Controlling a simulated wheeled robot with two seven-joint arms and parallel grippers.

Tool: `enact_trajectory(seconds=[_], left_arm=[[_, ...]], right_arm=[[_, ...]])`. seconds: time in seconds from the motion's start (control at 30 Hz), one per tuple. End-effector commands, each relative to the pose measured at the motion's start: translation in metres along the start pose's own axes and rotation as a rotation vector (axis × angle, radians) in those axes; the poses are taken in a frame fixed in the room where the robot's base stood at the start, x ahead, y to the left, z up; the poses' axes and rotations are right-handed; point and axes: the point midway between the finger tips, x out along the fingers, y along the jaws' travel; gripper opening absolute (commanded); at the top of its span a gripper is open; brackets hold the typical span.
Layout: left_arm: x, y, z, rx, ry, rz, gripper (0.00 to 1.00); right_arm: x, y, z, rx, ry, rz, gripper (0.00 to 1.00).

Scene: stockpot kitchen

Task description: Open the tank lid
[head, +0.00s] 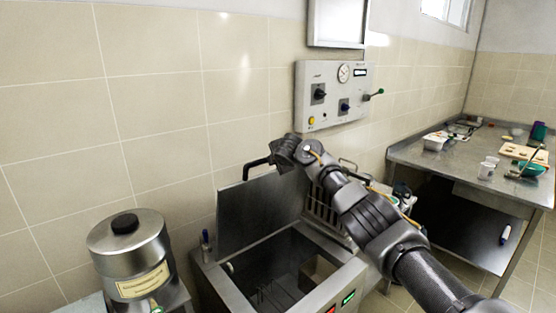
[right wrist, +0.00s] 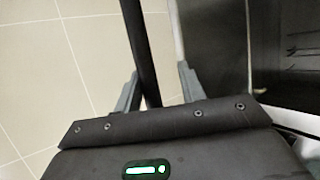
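The tank (head: 340,287) is a steel box low in the middle of the head view. Its grey lid (head: 250,212) stands raised and steeply tilted, and the dark tank opening shows in front of it. A black bar handle (head: 253,167) is at the lid's top edge; the bar also shows in the right wrist view (right wrist: 138,40). My right gripper (head: 274,157) is at this handle. In the right wrist view its two fingers (right wrist: 160,88) stand apart on either side of the bar, with a gap on the right side. My left gripper is not in view.
A steel pot (head: 130,255) with a black knob stands left of the tank. A control panel (head: 334,95) with knobs is on the tiled wall. A steel table (head: 465,165) with dishes is at the right. A wire basket (head: 322,207) is behind my right arm.

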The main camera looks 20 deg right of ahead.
Motion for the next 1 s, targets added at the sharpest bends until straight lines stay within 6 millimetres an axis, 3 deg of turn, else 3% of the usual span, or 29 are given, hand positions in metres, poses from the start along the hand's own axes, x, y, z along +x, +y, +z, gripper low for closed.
enact_trajectory(seconds=[0.57,1.0], left_arm=[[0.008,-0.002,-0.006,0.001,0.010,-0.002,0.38],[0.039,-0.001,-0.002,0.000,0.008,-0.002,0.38]], right_arm=[[-0.011,0.002,0.001,0.005,0.002,0.007,0.40],[-0.084,0.001,0.000,0.003,-0.002,0.009,0.40]])
